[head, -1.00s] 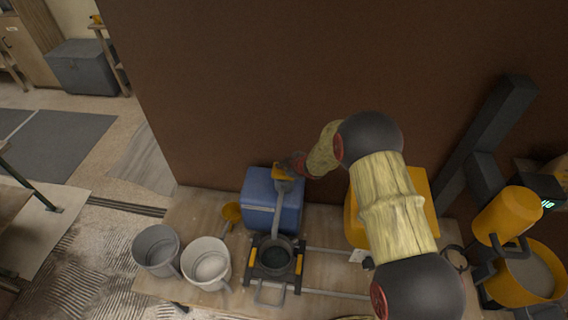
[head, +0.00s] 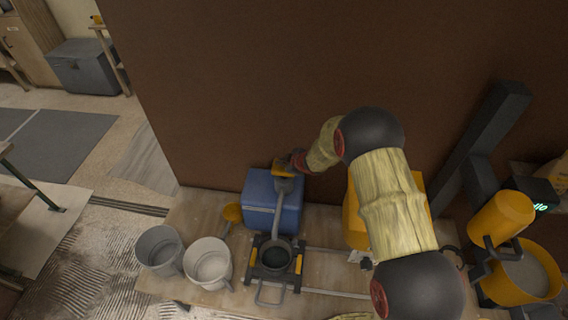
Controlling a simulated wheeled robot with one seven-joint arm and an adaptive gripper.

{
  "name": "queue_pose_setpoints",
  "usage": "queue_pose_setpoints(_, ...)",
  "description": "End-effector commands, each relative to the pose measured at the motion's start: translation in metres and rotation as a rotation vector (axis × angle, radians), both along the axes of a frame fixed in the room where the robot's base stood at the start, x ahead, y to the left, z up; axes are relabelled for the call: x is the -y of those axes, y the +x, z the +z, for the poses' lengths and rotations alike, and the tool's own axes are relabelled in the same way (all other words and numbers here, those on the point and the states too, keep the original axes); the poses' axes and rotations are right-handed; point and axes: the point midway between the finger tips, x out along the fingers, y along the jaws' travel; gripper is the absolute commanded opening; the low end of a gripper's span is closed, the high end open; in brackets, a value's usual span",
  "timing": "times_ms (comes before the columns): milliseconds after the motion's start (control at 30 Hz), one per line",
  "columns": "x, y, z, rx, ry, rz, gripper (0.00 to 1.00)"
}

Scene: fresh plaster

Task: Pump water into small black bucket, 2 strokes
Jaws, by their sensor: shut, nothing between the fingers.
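The small black bucket (head: 276,258) stands upright in a dark holder with yellow side pieces on the bench, below the pump's grey spout (head: 279,210). Its inside looks dark, and I cannot tell how much water it holds. The blue water container (head: 258,197) stands behind it against the brown wall, with the yellow pump head (head: 284,168) on top. My gripper (head: 290,165) is shut at the pump head, at its right side. It looks close to or touching the pump head, but the fingertips are small and partly hidden.
A grey bucket (head: 159,250) and a whitish bucket (head: 207,264) stand left of the holder. A yellow scoop (head: 232,213) lies beside the blue container. A yellow mixer with a bowl (head: 522,274) stands at the right. My arm covers part of the bench.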

Motion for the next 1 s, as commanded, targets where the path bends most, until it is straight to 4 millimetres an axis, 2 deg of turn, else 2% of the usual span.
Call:
queue_pose_setpoints(300, 0.000, 0.000, 0.018, 0.000, 0.000, 0.000, 0.00)
queue_pose_setpoints(733, 0.000, 0.000, 0.021, 0.001, 0.001, 0.000, 0.00)
queue_pose_setpoints(1000, 0.000, 0.000, 0.045, 0.001, 0.001, 0.000, 0.00)
